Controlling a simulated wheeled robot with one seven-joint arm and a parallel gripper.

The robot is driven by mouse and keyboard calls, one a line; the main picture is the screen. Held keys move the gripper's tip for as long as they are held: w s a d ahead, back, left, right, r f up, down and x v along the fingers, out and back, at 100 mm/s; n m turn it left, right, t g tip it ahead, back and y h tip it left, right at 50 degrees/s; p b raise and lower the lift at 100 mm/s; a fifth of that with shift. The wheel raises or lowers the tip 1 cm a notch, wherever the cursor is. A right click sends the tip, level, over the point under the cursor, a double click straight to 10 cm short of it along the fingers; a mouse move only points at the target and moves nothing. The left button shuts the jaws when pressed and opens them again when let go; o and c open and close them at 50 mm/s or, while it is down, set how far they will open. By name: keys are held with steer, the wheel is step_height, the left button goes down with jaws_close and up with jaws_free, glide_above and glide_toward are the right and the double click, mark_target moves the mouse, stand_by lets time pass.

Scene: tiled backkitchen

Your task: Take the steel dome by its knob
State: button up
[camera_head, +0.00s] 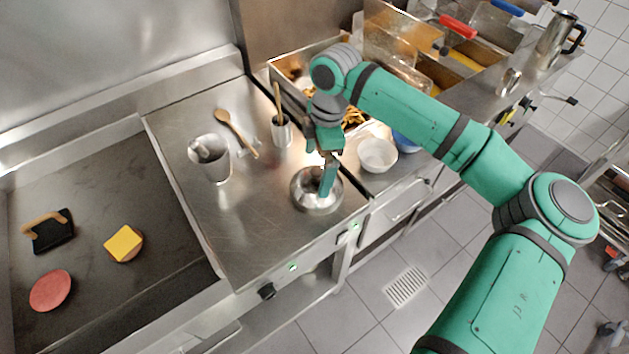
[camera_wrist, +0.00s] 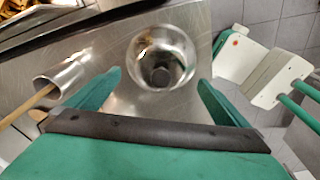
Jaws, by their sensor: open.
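The steel dome (camera_head: 306,202) sits on the steel counter near its front edge. In the wrist view the dome (camera_wrist: 147,45) lies ahead of the fingers, with its dark round knob (camera_wrist: 161,76) facing me. My gripper (camera_head: 326,180) is above the dome, pointing down. In the wrist view its two green fingers (camera_wrist: 158,84) are spread wide, with the knob between their lines and nothing held. My gripper hides the knob in the head view, and I cannot tell its exact height above the knob.
A white bowl (camera_head: 377,156) stands right of the dome. A griddle (camera_head: 95,285) with a patty and cheese lies left.

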mark_target(317, 182)
steer(key=shift+s+d+f, duration=0.15)
steer(key=shift+f, duration=1.15)
steer(key=shift+c, duration=0.6)
steer(key=c, duration=1.5)
steer(key=shift+f, duration=0.1)
